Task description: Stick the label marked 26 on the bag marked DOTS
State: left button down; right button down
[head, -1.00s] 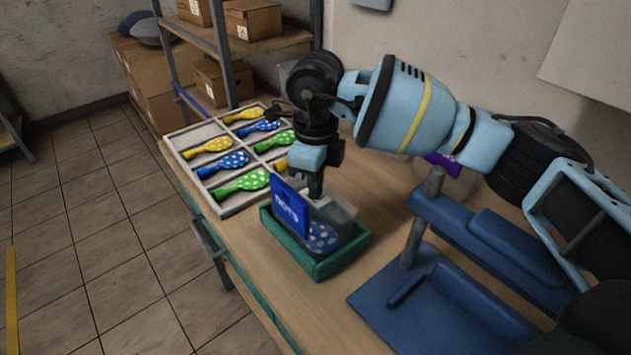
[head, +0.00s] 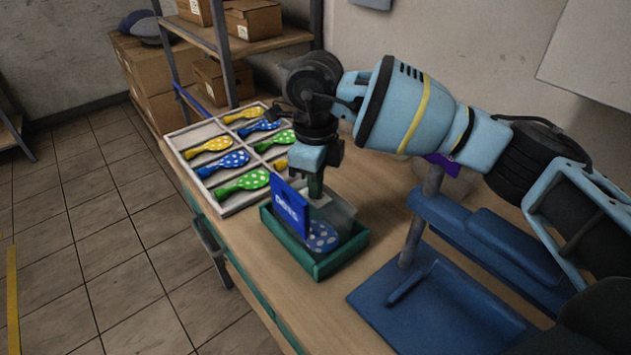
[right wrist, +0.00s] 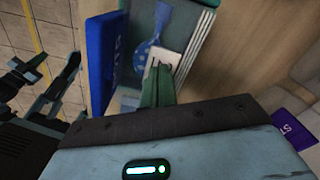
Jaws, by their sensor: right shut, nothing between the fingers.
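The blue sign marked DOTS (head: 291,208) stands at the side of a green tray (head: 318,268). In the tray are a greyish clear bag (head: 342,213) and a blue balloon with white dots (head: 322,238). My right gripper (head: 317,190) points down over the tray, shut and empty. In the right wrist view its green fingertips (right wrist: 158,85) are at a small pale square (right wrist: 166,60) with a dark mark, probably the label, lying over the bag. I cannot read its number or tell whether the fingers touch it. My left gripper is not in the head view.
A divided tray (head: 232,205) of coloured balloons lies behind the green tray. A blue press-like device (head: 440,305) stands at the right. A purple sign (head: 443,163) is behind it. Shelves with boxes (head: 252,20) are at the back.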

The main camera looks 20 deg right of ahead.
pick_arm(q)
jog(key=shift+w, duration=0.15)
pick_arm(e)
jog(key=shift+s+f, duration=0.1)
jog(key=shift+f, duration=0.15)
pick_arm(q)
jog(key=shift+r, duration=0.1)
pick_arm(e)
jog(key=shift+r, duration=0.15)
